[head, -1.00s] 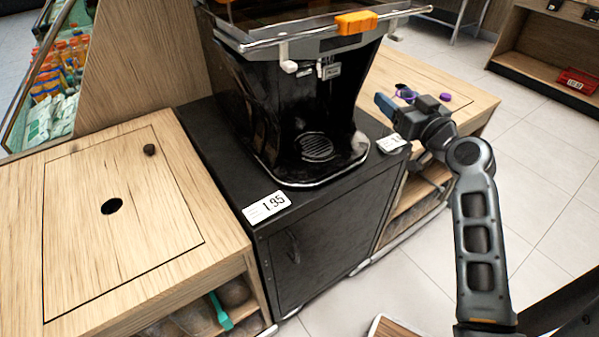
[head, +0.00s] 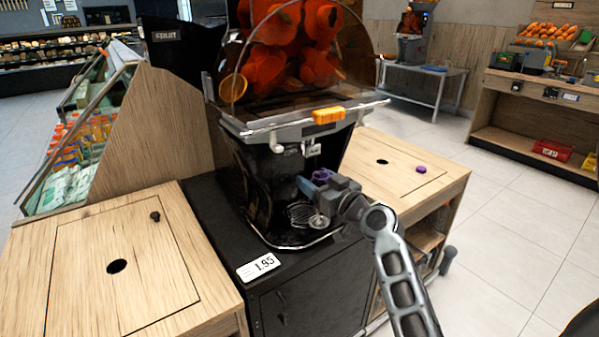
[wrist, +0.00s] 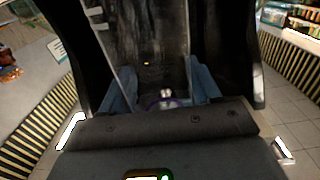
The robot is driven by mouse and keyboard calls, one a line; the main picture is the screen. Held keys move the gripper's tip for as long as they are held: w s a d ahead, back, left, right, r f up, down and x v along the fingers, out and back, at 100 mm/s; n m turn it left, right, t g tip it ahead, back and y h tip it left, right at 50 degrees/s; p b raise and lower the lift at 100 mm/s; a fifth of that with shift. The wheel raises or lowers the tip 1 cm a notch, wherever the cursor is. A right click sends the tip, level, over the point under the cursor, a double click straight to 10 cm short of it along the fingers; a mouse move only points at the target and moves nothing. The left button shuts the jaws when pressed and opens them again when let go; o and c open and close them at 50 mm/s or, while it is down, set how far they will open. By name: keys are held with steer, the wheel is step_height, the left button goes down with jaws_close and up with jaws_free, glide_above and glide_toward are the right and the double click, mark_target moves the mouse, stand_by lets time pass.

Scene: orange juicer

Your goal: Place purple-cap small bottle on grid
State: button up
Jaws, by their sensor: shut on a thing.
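The orange juicer (head: 262,165) stands on a black cabinet, with its round drip grid (head: 300,211) low in the front bay. My gripper (head: 313,184) reaches into this bay from the right, over the grid's right side. It is shut on the purple-cap small bottle (head: 322,176). Its purple top shows at the fingers, and what looks like its clear lower part shows below, close to the grid's right edge. I cannot tell whether it touches the grid. In the wrist view the purple ring (wrist: 166,102) sits between my blue fingers; the bottle's body is mostly hidden.
Wooden counters flank the juicer. The right counter (head: 385,200) has a dark hole and a loose purple cap (head: 421,169). The left counter (head: 80,240) has a hole and a small black knob (head: 155,216). A price card (head: 258,266) lies at the cabinet's front edge.

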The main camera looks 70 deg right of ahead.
steer(key=x, duration=0.7)
steer(key=shift+d+f+p, duration=0.1)
steer(key=shift+f+p, duration=0.25)
steer(key=shift+p, duration=0.05)
steer(key=shift+f, duration=0.4)
steer(key=shift+f, duration=0.2)
steer(key=o, duration=1)
steer(key=shift+o, duration=0.2)
steer(key=shift+r, duration=0.15)
